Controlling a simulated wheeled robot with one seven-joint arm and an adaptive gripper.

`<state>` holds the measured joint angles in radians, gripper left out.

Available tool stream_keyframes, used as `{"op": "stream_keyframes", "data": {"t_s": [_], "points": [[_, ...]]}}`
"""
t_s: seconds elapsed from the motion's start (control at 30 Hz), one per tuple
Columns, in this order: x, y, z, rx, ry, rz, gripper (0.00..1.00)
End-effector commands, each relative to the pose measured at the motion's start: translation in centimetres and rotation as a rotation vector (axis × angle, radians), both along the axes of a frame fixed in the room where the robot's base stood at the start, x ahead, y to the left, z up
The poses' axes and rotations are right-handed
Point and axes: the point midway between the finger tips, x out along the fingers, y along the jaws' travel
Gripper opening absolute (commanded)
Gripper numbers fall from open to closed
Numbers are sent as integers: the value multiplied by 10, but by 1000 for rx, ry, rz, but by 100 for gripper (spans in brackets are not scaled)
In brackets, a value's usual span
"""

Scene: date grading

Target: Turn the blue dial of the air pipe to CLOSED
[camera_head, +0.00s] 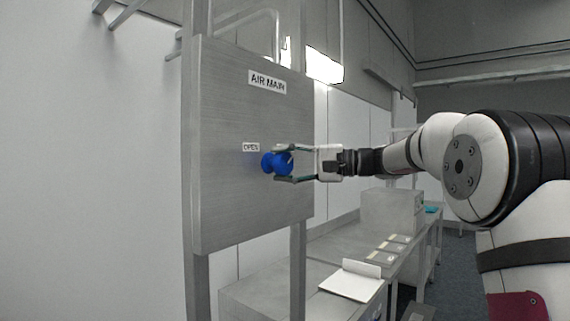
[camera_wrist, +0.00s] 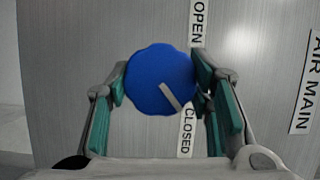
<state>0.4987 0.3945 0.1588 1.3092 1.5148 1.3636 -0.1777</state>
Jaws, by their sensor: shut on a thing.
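The blue dial (camera_head: 268,162) sits on a grey metal panel (camera_head: 230,215) marked AIR MAIN. In the wrist view the dial (camera_wrist: 150,75) is round with a pale pointer line that slants to the lower right, towards the CLOSED label (camera_wrist: 187,133). The OPEN label (camera_wrist: 198,22) is above it in that view, on the other side; in the head view the OPEN label (camera_head: 251,147) is left of the dial. My gripper (camera_head: 283,163) is shut on the dial, with one green-padded finger on each side. In the head view the CLOSED label is hidden.
Behind the panel a long metal bench (camera_head: 318,250) carries an open notebook (camera_head: 350,283), several small labelled cards and a grey box (camera_head: 391,212). A metal post (camera_head: 298,260) stands at the panel's right edge. The space left of the panel is clear.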

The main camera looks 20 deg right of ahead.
Motion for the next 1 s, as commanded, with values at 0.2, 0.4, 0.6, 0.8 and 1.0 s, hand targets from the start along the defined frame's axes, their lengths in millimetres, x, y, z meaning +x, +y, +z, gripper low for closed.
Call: {"op": "stream_keyframes", "data": {"t_s": [0.2, 0.4, 0.6, 0.8, 1.0], "points": [[1, 0, 0, 2, 2, -1, 19], [0, 0, 0, 2, 1, -1, 68], [0, 0, 0, 1, 1, 0, 68], [-3, -7, 0, 1, 1, -3, 68], [-20, -35, 1, 1, 1, -5, 68]]}}
